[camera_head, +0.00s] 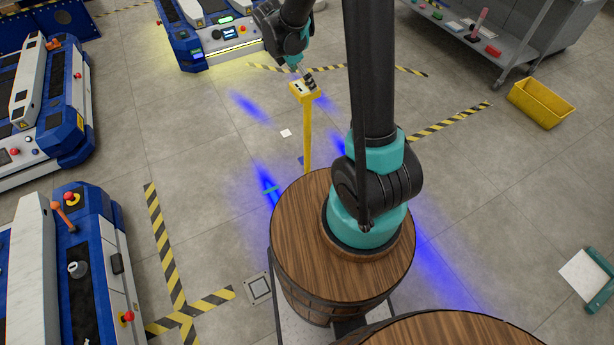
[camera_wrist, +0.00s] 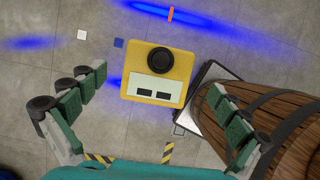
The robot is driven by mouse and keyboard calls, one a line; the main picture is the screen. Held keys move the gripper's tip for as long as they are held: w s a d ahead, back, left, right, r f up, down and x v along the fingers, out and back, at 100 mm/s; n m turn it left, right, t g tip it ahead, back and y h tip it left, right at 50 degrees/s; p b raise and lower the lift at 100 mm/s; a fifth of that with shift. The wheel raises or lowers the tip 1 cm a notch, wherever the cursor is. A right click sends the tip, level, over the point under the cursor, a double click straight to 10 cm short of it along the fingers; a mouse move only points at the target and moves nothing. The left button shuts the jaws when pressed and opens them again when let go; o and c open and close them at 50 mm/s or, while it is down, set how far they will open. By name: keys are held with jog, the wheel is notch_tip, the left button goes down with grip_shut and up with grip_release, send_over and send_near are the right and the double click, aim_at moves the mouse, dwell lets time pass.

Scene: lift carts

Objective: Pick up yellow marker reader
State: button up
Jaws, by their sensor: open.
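The yellow marker reader (camera_head: 300,90) shows in the head view as a small yellow box on top of a thin yellow post. In the wrist view its top face (camera_wrist: 133,83) has a black round knob and a pale panel with two dark slots. My gripper (camera_head: 306,78) is at the reader's top in the head view. In the wrist view its green-padded fingers (camera_wrist: 157,84) are spread to the left and right of the box, with visible gaps on both sides. Nothing is held. The wrist view hides the post beneath the box.
A wooden barrel (camera_head: 290,230) stands by my arm's base and shows at right in the wrist view (camera_wrist: 280,110). Blue-white lift carts (camera_head: 70,100) stand at left. A grey bench (camera_head: 480,45) and yellow bin (camera_head: 540,104) are at right. Floor around the post is mostly clear.

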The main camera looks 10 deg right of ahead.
jog(key=shift+x, duration=2.25)
jog(key=shift+a+f, duration=0.1)
jog(key=shift+a, duration=0.1)
jog(key=shift+c, duration=0.2)
jog(key=c, duration=1.7)
jog(key=shift+w, duration=0.1)
jog(key=shift+c, duration=0.9)
jog(key=shift+r, duration=0.2)
